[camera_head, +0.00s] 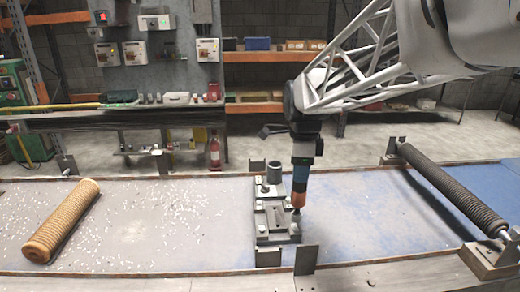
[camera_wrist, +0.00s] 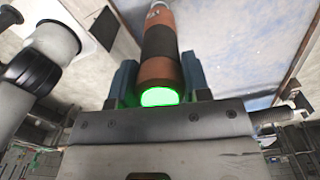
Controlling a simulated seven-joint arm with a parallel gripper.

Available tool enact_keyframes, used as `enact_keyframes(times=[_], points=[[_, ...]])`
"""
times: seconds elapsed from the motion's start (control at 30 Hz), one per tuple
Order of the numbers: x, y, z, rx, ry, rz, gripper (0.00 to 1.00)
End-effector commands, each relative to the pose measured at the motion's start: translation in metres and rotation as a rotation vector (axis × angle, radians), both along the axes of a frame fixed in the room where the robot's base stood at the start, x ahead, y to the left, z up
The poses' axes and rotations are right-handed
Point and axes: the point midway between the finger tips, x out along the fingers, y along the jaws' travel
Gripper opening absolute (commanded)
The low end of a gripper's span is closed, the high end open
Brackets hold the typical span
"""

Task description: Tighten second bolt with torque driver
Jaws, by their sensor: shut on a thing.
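My gripper (camera_head: 302,172) is shut on the torque driver, which hangs upright below it. The driver (camera_head: 299,198) has an orange-brown and black body, and its lower tip is over the right part of the dark metal fixture (camera_head: 271,238). I cannot tell whether the tip touches a bolt. Light bolt heads (camera_head: 294,229) show on the fixture near the tip. In the wrist view the driver (camera_wrist: 158,40) sits between the two blue-grey fingers, with a green glowing end facing the camera.
A ribbed tan roller (camera_head: 62,220) lies on the bench at left. A dark ribbed roller (camera_head: 450,188) is mounted at right. An upright metal plate (camera_head: 306,260) stands in front. White bits litter the left bench surface.

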Motion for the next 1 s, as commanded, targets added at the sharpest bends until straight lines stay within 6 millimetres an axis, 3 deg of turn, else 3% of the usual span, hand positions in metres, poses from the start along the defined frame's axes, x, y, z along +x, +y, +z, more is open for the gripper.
enact_keyframes(times=[0.5, 1.0], points=[[0.0, 0.0, 0.019, 0.0, -0.001, 0.0, 0.15], [0.0, 0.0, 0.02, 0.0, -0.001, 0.0, 0.15]])
